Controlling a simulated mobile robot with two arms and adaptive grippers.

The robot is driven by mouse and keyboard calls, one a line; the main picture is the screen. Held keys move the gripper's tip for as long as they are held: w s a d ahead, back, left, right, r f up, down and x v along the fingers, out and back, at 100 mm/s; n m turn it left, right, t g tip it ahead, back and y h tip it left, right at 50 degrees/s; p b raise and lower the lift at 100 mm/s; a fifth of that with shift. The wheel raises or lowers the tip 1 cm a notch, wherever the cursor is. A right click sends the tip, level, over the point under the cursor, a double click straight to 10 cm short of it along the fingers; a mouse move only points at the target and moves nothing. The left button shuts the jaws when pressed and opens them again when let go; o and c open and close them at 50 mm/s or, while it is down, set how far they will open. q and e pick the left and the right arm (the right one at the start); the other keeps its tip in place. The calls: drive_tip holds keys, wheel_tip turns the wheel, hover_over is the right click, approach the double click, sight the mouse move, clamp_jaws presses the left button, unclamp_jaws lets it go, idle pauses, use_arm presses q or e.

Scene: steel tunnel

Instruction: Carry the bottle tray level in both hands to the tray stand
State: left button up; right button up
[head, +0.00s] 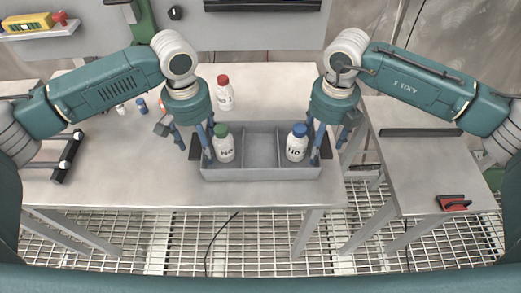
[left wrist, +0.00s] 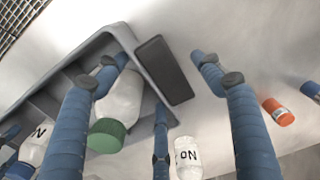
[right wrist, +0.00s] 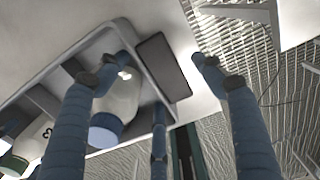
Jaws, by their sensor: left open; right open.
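The grey bottle tray (head: 262,174) rests on the table, its dark end handles showing in the left wrist view (left wrist: 164,70) and right wrist view (right wrist: 164,67). A green-capped bottle (head: 224,148) stands in its left part and a blue-capped bottle (head: 297,147) in its right part. My left gripper (head: 196,148) is open at the left end, fingers on either side of the handle. My right gripper (head: 328,148) is open likewise at the right end. Contact with the handles cannot be told. Which thing is the tray stand is not certain.
A red-capped bottle (head: 224,94) stands behind the tray. A side table (head: 420,165) at the right carries a dark bar (head: 421,132) and a red-black item (head: 453,203). A black rack (head: 68,157) and small capped bottles (head: 141,105) are at the left.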

use_arm(q)
drive_tip(key=shift+f, duration=0.6)
use_arm(e)
drive_tip(key=shift+f, duration=0.6)
use_arm(q)
drive_tip(key=c, duration=1.6)
use_arm(e)
drive_tip(key=c, duration=1.6)
use_arm(q)
drive_tip(key=shift+c, duration=0.2)
use_arm(e)
drive_tip(key=shift+c, duration=0.2)
use_arm(q)
drive_tip(key=shift+r, duration=0.1)
use_arm(e)
drive_tip(key=shift+r, duration=0.1)
